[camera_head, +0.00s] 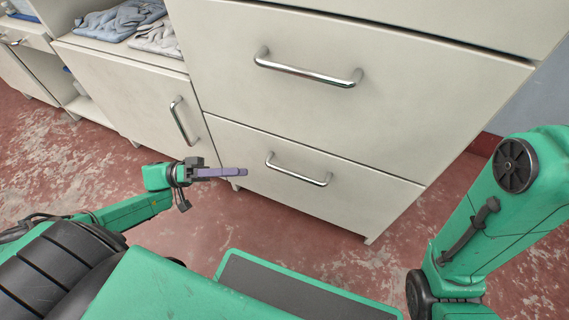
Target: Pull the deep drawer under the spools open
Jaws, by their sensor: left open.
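A white drawer cabinet fills the middle and right. Its large upper drawer (270,105) has a metal bar handle (307,68). Its lower drawer (350,188) has a similar handle (297,170). Both drawer fronts sit flush with the cabinet. No spools show, so I cannot tell which drawer is directly under them. My left gripper (238,172), with purple fingers, is open and empty. In the picture it is left of the lower handle and apart from it. My right gripper is out of view; only the right arm shows.
A cupboard door (130,95) with a vertical handle (179,121) is left of the drawers. Folded cloths (122,20) lie on the shelf above it. The red, worn floor (60,155) is clear in front of the cabinets.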

